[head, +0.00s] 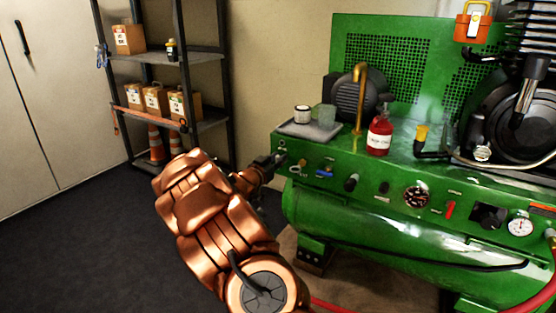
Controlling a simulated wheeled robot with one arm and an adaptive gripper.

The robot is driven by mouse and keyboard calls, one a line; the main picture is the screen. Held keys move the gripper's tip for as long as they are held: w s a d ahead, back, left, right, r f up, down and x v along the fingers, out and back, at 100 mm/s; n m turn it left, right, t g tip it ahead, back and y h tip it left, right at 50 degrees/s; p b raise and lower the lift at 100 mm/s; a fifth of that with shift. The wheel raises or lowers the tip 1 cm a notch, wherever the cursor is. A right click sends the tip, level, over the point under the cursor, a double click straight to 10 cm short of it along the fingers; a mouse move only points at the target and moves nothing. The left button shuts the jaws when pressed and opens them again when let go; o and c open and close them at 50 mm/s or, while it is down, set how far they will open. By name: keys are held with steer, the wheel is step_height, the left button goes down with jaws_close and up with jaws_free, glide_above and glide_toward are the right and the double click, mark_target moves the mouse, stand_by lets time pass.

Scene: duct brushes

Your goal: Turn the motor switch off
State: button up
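A green machine (360,230) stands at the right, with a row of controls along its front panel. The labels are too small to read, so I cannot tell which control is the motor switch. A red lever (450,210) and a black rotary control (488,217) sit toward the right of the panel. A black knob (351,183) and a blue-handled control (324,172) sit further left. My gripper (272,162) is at the panel's left end, close to a small control there. Its fingers are small and dark, and I cannot tell whether they touch anything.
A red bottle (380,136) and a brass pipe (359,100) rise behind the panel. A shelf rack (211,116) stands at the back left. The dark floor at left is clear.

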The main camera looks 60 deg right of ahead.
jaws_close()
steer(key=shift+f, duration=0.1)
steer(key=shift+s+a+f+m+b, duration=0.1)
steer(key=shift+m+b, duration=0.35)
steer(key=shift+m, duration=0.35)
steer(key=shift+s+f+m+b, duration=0.1)
steer(key=shift+m+b, duration=0.35)
steer(key=shift+m, duration=0.35)
steer(key=m+b, duration=0.3)
steer(key=m, duration=0.1)
steer(key=m+b, duration=0.3)
steer(key=m, duration=0.2)
steer(key=f+m+b, duration=0.1)
steer(key=m+b, duration=0.2)
steer(key=m, duration=0.2)
steer(key=shift+s, duration=0.35)
steer(key=shift+r+m, duration=0.1)
steer(key=shift+m, duration=0.3)
